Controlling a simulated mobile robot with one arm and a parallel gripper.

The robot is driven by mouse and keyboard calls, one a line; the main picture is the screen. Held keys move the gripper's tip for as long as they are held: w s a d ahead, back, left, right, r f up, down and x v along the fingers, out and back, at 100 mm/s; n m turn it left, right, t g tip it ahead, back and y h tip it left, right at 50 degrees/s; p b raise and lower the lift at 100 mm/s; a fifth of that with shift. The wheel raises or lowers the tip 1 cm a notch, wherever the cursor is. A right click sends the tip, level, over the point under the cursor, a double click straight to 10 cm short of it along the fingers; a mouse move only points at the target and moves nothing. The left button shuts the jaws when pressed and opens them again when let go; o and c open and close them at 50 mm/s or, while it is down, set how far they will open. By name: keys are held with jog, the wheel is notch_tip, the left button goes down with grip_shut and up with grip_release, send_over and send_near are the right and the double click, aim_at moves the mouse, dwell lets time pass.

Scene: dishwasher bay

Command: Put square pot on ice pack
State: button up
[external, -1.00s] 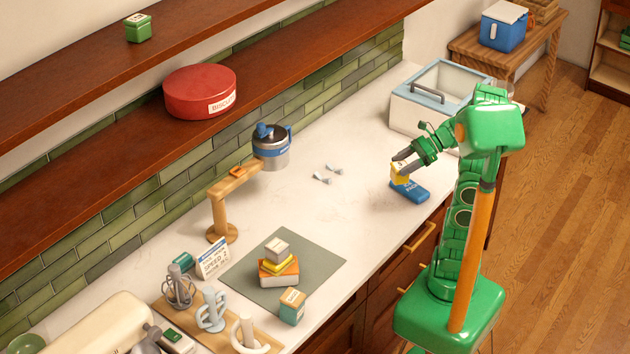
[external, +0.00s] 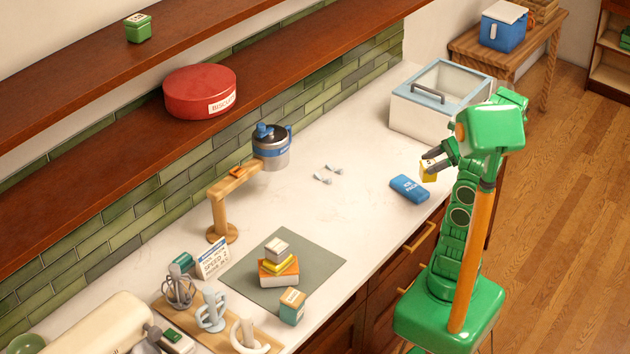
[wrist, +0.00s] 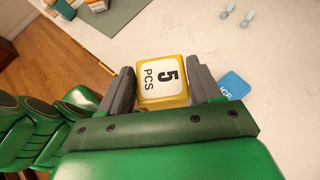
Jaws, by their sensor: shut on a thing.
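My gripper (external: 434,160) is shut on a small yellow square pot (external: 429,173) with a white top. In the wrist view the pot (wrist: 162,84) sits between the two grey fingers, its top marked "5 PCS" towards the camera. The blue ice pack (external: 409,188) lies flat on the white counter near its front edge, with nothing seen on it. In the external view the held pot is up and to the right of the ice pack, apart from it. In the wrist view part of the ice pack (wrist: 236,86) shows right of the fingers, partly hidden by my gripper.
A white bin with a glass lid (external: 440,97) stands behind the ice pack. Small grey pieces (external: 328,174) lie to its left. A grey mat (external: 318,262) holds a stack of boxes, with a teal box (external: 292,307) at its front. The counter between is clear.

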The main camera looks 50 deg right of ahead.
jog(key=shift+w+d+f, duration=1.2)
jog(key=shift+w+f, duration=0.35)
jog(key=shift+w, duration=0.15)
jog(key=shift+w+d+f, duration=1.2)
jog(key=shift+w+f, duration=0.4)
jog(key=shift+w, duration=0.1)
jog(key=shift+w+d+f, duration=1.2)
jog(key=shift+w+f, duration=0.35)
jog(key=shift+w, duration=0.15)
jog(key=shift+f, duration=1.4)
jog(key=shift+f, duration=0.1)
jog(key=o, duration=1.2)
jog(key=shift+c, duration=0.2)
